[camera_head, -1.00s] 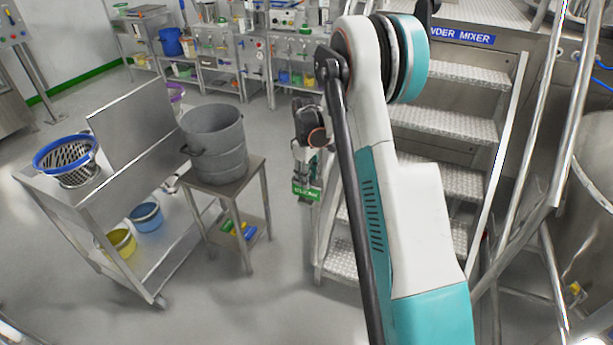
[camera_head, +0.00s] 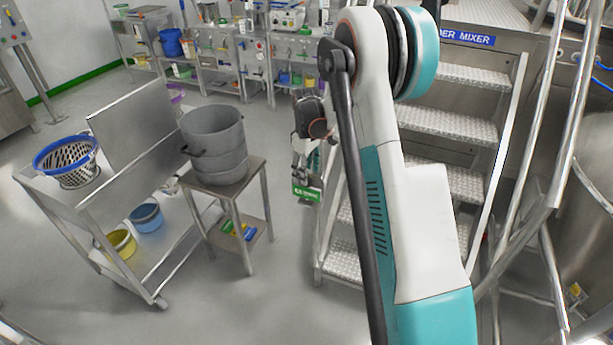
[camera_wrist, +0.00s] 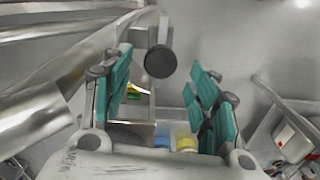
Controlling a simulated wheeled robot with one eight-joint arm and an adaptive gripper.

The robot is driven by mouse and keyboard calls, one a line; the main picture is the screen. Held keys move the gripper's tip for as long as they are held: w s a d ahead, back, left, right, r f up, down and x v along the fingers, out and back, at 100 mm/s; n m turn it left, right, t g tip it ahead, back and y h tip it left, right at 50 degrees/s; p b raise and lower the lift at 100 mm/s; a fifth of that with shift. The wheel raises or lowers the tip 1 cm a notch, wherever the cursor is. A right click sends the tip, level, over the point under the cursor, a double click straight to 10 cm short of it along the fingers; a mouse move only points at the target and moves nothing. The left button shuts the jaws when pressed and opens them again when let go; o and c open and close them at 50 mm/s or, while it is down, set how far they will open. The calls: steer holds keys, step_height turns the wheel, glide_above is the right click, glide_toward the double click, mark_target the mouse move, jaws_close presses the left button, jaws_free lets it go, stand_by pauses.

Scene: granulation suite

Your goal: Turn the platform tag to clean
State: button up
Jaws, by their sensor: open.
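A small green tag (camera_head: 306,193) with pale lettering, too small to read surely, shows by the left side of the platform steps in the head view. My gripper (camera_head: 306,168) is just above it in that view, and whether they touch cannot be told. In the wrist view, my gripper (camera_wrist: 162,95) is open, with teal pads on both sides and nothing held between them. A dark round disc (camera_wrist: 160,61) on a grey bracket shows beyond the gap between the fingers. I cannot tell the tag's face in the wrist view.
Metal steps (camera_head: 446,123) with rails rise on the right under a blue mixer sign (camera_head: 466,37). A small table (camera_head: 213,186) holds a grey bucket (camera_head: 213,138). A cart (camera_head: 77,208) with a blue-rimmed basket (camera_head: 66,160) stands left. Floor between table and steps is open.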

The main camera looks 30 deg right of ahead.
step_height(320, 180, up, 9)
stand_by(0.3)
steer(key=shift+r, duration=0.2)
steer(key=s+a+r+m+t, duration=0.3)
steer(key=s+a+r+t, duration=0.1)
steer(key=s+a+r, duration=1)
steer(key=s+a+f+m+t, duration=0.1)
steer(key=s+a, duration=0.1)
steer(key=s, duration=0.7)
steer(key=s+a+f+m+t, duration=0.1)
steer(key=s+a+m+t, duration=0.1)
steer(key=s, duration=0.6)
steer(key=shift+s+a+f, duration=0.35)
steer(key=shift+a+f, duration=0.05)
steer(key=shift+a, duration=0.35)
